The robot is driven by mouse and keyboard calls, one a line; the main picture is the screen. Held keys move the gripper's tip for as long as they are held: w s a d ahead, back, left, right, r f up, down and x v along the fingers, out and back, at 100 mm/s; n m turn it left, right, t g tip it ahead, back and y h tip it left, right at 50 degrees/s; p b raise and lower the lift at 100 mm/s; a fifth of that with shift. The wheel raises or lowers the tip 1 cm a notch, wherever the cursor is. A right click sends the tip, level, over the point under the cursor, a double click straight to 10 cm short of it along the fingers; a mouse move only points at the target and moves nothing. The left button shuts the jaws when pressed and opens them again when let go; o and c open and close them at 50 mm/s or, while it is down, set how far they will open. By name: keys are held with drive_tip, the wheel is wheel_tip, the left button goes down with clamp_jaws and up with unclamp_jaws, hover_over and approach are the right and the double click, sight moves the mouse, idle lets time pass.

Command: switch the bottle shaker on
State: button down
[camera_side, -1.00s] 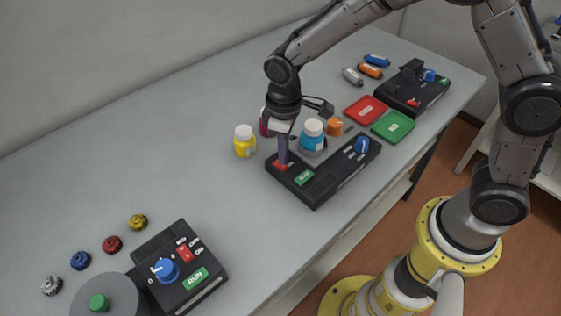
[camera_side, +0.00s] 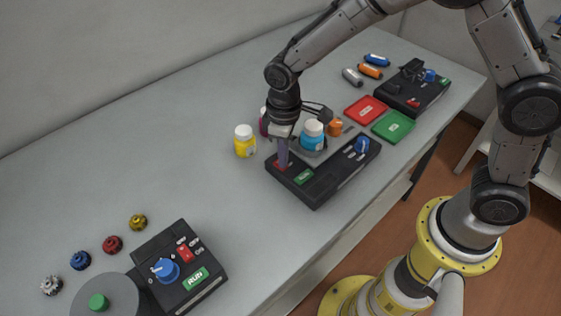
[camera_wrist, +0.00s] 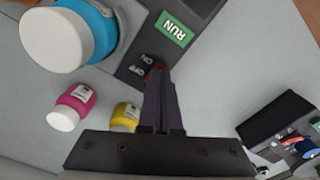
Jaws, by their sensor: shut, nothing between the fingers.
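The bottle shaker (camera_side: 325,188) is a black box with a blue knob (camera_side: 362,145) and a green RUN label (camera_side: 303,177). A blue bottle with a white cap (camera_side: 312,140) stands on its platform. My gripper (camera_side: 282,166) is shut and empty, pointing down at the shaker's left end. Its fingertips are at the red switch (camera_side: 277,164), seeming to touch it. In the wrist view, the fingers (camera_wrist: 158,72) cover most of the switch, beside the ON and OFF marks (camera_wrist: 142,65). I cannot tell which way the switch is tipped.
A yellow bottle (camera_side: 245,141) and a partly hidden magenta bottle (camera_side: 263,121) stand behind the shaker, with an orange one (camera_side: 335,127) near. Red (camera_side: 366,109) and green trays (camera_side: 393,126) lie right. Another black control box (camera_side: 180,268) stands front left. The table between is clear.

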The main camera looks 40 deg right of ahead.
drive_tip(key=shift+f, duration=0.35)
drive_tip(key=shift+r, duration=3.55)
drive_tip(key=shift+d, duration=0.1)
